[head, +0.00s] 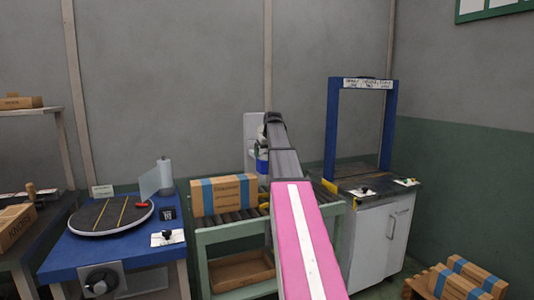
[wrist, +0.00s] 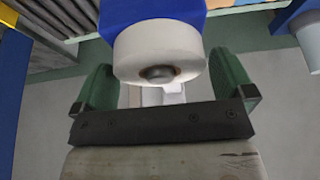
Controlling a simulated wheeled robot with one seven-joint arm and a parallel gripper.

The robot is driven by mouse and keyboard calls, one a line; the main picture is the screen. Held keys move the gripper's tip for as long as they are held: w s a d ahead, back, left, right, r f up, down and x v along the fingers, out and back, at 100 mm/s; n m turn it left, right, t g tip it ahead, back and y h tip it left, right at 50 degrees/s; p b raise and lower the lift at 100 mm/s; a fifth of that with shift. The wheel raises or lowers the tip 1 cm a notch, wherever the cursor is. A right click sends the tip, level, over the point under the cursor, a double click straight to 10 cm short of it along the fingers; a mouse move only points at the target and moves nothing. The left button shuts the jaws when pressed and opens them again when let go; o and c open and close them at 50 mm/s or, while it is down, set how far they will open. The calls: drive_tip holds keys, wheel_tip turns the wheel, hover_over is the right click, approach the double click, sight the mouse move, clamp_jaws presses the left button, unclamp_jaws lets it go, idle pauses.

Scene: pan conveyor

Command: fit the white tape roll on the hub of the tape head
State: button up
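The white tape roll (wrist: 135,52) hangs at the top middle of the wrist view, with a dark round centre in its core. Behind it is the blue body of the tape head (wrist: 150,12); I cannot tell how far the roll sits on the hub. My gripper (wrist: 163,65) has one green finger on each side of the roll.
A carton (head: 222,196) with blue bands sits on the roller conveyor (head: 235,217) beside my arm. A blue turntable bench (head: 75,250) is at left. A blue strapping arch (head: 332,130) over a white cabinet (head: 372,235) stands close at right. Cartons (head: 465,283) lie lower right.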

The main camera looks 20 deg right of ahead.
drive_tip(key=shift+r, duration=0.15)
drive_tip(key=v, duration=1)
drive_tip(key=shift+r, duration=0.25)
drive_tip(key=shift+s, duration=0.1)
